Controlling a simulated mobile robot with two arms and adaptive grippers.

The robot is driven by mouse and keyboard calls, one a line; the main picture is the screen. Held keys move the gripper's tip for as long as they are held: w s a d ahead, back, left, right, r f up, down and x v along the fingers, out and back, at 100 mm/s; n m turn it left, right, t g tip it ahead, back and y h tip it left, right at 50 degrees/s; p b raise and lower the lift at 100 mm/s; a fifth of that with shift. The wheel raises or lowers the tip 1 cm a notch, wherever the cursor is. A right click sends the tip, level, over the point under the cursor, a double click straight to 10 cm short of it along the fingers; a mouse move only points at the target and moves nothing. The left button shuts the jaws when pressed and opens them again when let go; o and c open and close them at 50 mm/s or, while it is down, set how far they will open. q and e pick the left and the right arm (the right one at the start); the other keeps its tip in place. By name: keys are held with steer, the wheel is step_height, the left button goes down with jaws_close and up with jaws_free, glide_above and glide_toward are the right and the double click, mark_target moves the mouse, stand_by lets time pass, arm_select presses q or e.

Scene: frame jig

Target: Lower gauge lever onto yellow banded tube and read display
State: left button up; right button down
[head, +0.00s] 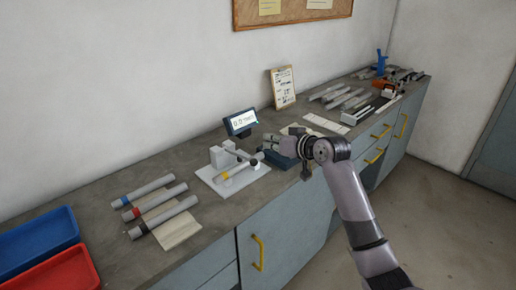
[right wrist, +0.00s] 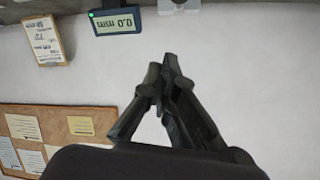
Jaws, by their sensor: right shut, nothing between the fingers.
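The grey tube with a yellow band (head: 243,167) lies on the white base of the gauge (head: 201,171), its banded end toward the lower left. The gauge's dark lever ends in a black knob (head: 254,163) close by the tube; I cannot tell whether it touches. The display (head: 240,122) stands behind the gauge; in the right wrist view the display (right wrist: 114,20) is upside down and reads 0.0 mm. My right gripper (head: 267,149) is just right of the gauge, shut and empty; its fingertips (right wrist: 167,68) meet in the wrist view. My left gripper is out of view.
Several banded tubes (head: 150,188) lie left of the gauge by a tan sheet (head: 178,231). Blue (head: 35,238) and red (head: 62,273) trays stand at the left. A clipboard (head: 283,88) leans on the wall. Grey bars (head: 345,98) and tools crowd the far right.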

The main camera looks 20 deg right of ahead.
steer(key=w+a+f+p, duration=0.2)
steer(key=w+f+p, duration=0.1)
steer(key=w+f, duration=0.1)
steer(key=shift+w+f, duration=0.4)
steer(key=shift+f, duration=0.45)
